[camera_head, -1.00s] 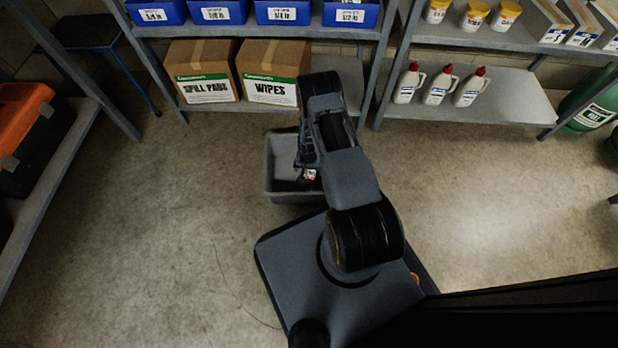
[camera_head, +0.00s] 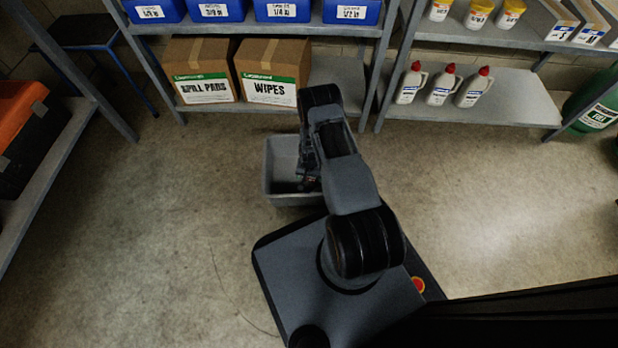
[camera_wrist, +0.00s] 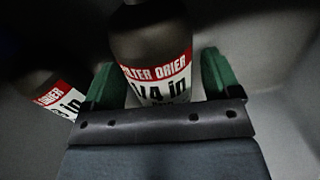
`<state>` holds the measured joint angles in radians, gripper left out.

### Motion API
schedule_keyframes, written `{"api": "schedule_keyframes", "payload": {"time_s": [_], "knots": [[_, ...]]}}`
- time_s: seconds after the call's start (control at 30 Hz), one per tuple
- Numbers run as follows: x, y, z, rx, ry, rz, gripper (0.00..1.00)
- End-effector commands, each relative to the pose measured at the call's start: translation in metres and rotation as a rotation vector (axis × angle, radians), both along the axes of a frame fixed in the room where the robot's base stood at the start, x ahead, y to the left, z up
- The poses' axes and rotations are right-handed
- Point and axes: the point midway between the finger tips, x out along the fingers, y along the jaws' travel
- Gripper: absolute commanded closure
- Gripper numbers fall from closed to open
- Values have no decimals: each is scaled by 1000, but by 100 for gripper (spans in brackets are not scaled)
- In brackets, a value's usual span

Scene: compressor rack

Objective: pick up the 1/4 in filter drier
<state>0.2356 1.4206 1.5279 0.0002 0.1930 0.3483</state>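A dark cylindrical 1/4 in filter drier (camera_wrist: 157,72) with a red and white label stands out in the wrist view, its label reading "FILTER DRIER 1/4 in". My gripper (camera_wrist: 160,80) has one green finger on each side of it. The fingers look open, with a narrow gap at the right finger; contact on the left is unclear. The lower part of the drier is hidden behind my gripper. In the head view my arm reaches into a grey bin (camera_head: 281,198) on the floor, where my fingertips are mostly hidden.
A second dark drier (camera_wrist: 62,98) with a red and white label lies close at the left in the wrist view. Behind the bin, a shelf holds cartons marked SPILL PADS (camera_head: 205,88) and WIPES (camera_head: 268,90). Floor is clear left of the bin.

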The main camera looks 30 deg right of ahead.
Motion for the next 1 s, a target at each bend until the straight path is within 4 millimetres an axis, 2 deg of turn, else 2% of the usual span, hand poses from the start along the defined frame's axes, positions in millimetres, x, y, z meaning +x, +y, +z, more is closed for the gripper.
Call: {"api": "schedule_keyframes", "payload": {"time_s": [0.07,0.53,0.8,0.87,1.0], "knots": [[0,0,0,0,0,0,25],[0,0,0,0,0,0,70],[1,0,4,-1,-1,0,71],[1,0,11,0,-1,0,71],[1,0,36,0,-2,0,71]]}}
